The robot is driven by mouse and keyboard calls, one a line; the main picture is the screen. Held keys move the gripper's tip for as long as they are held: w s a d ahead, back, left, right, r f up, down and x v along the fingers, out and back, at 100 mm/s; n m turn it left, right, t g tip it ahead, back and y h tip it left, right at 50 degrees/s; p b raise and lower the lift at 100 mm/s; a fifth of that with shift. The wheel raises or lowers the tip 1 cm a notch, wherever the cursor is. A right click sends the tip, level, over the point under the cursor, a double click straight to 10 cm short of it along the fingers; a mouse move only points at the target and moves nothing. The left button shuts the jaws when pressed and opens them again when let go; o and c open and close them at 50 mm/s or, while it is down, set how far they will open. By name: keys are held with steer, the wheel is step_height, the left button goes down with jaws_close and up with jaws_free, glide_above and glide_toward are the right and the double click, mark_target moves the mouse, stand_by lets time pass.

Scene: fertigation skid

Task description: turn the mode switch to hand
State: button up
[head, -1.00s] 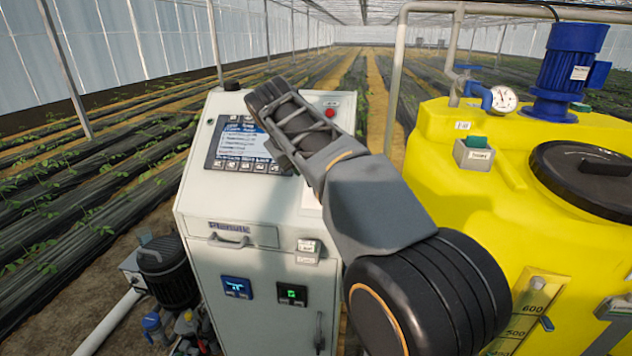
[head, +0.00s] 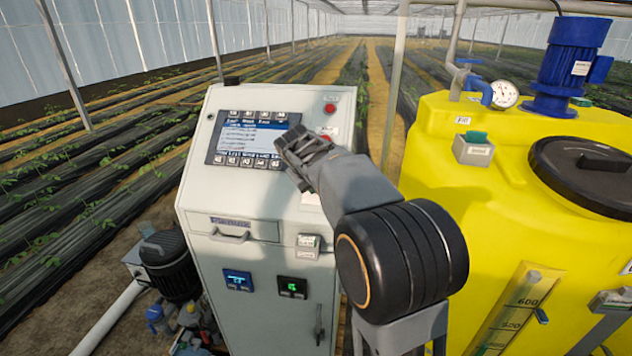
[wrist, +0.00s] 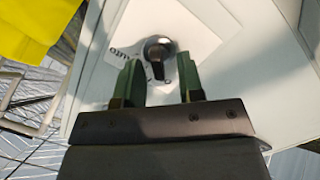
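The mode switch (wrist: 158,48) shows in the wrist view as a round dark knob with a black pointer, on a white label plate on the cabinet's pale panel. The pointer points toward the bottom of the wrist picture. Upside-down lettering, seemingly AUTO, lies just left of the knob. My gripper (wrist: 158,62) is open, one green finger on each side of the knob; I cannot tell whether either touches it. In the head view my gripper (head: 297,157) is at the lower right of the display, and my arm hides the switch.
The white control cabinet (head: 240,210) has a display (head: 245,137) and a red button (head: 330,108) near its top right. A yellow tank (head: 480,190) with a blue motor (head: 570,65) stands to the right. A pump (head: 170,265) sits at lower left.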

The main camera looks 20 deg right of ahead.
steer(key=shift+c, duration=0.5)
jaws_close()
steer(key=m+b, duration=0.2)
steer(key=m, duration=0.1)
steer(key=shift+d+f+y, duration=0.1)
steer(key=shift+d+y, duration=0.1)
steer(key=shift+y, duration=0.1)
steer(key=m+b, duration=0.1)
steer(key=m, duration=0.1)
steer(key=m+y+b, duration=0.1)
steer(key=m, duration=0.2)
steer(key=shift+s+d+b, duration=0.15)
steer(key=shift+d+b, duration=0.05)
steer(key=shift+b, duration=0.2)
steer(key=shift+r, duration=0.2)
steer(key=shift+o, duration=0.5)
jaws_free()
